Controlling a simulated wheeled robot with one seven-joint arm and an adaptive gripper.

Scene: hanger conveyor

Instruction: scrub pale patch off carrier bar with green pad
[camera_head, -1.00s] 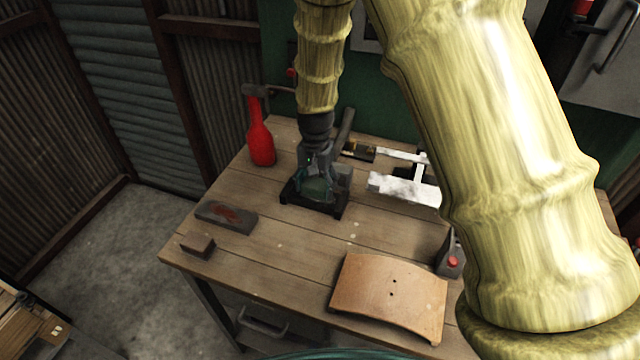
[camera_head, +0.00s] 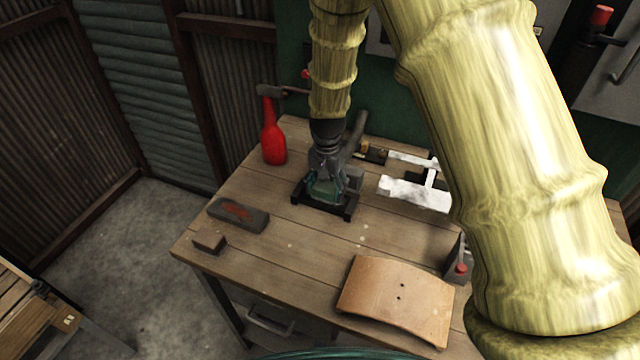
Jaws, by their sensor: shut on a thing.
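My gripper (camera_head: 326,188) points down over a low black holder (camera_head: 347,212) on the wooden bench. It is shut on the green pad (camera_head: 324,192), which shows between the fingers at the holder. I cannot tell whether the pad is clear of the holder. To the right lies a pale, whitish bar-like piece (camera_head: 414,193), with a second pale strip (camera_head: 412,160) behind it and dark parts between them. This may be the carrier bar with its pale patch; my arm hides its right end.
A red bottle (camera_head: 273,145) stands at the back left. A grey block with a rust-red top (camera_head: 238,214) and a small brown block (camera_head: 210,241) lie front left. A curved tan board (camera_head: 395,300) lies in front. Bare planks lie between them.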

